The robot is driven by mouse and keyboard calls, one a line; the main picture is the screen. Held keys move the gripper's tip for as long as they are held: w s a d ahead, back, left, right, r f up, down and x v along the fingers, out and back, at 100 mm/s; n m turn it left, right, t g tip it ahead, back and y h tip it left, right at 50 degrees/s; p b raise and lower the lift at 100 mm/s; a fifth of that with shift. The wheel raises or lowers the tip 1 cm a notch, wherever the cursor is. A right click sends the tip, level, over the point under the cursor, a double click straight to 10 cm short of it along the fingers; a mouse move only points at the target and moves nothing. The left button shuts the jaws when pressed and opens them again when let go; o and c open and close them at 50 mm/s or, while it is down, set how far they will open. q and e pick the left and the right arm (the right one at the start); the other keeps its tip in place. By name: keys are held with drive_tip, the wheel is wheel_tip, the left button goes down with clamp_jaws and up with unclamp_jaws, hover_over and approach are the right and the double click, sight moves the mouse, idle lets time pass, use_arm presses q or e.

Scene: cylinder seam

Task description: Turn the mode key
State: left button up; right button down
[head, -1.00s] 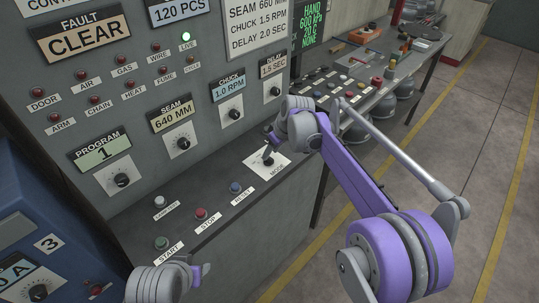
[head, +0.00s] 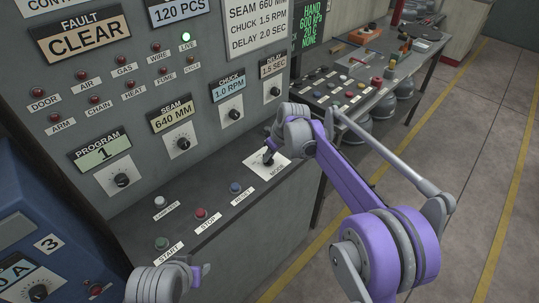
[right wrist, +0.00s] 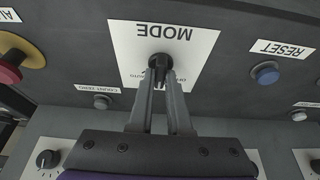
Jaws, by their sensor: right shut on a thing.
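The mode key is a small black key switch (right wrist: 160,62) in the middle of a white plate marked MODE (right wrist: 190,35), upside down in the right wrist view. In the head view the plate (head: 262,173) lies on the sloping ledge of the grey cabinet. My right gripper (right wrist: 160,75) is shut on the key, its two grey fingers meeting around it. In the head view the right gripper (head: 270,152) comes down on the plate and hides part of the key. My left gripper (head: 200,273) is at the bottom; its fingers are too little shown to judge.
A blue RESET button (right wrist: 266,73) sits beside the plate. A red STOP button (head: 201,214) and a green START button (head: 162,243) are nearer on the ledge. A red mushroom button on yellow (right wrist: 14,60) is at the wrist view's left edge.

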drive_tip(key=shift+m, duration=0.4)
drive_tip(key=m+h, duration=0.1)
drive_tip(key=m, duration=0.1)
drive_tip(key=m+t, duration=0.1)
drive_tip(key=m, duration=0.1)
drive_tip(key=shift+s+a+m+h, duration=0.1)
drive_tip(key=shift+a+m+h, duration=0.05)
drive_tip(key=shift+m+h, duration=0.85)
drive_tip(key=shift+m, duration=1)
drive_tip(key=c, duration=0.9)
unclamp_jaws()
drive_tip(key=shift+o, duration=0.2)
drive_tip(key=shift+r, duration=0.1)
drive_tip(key=v, duration=1)
drive_tip(key=shift+s+r, duration=0.3)
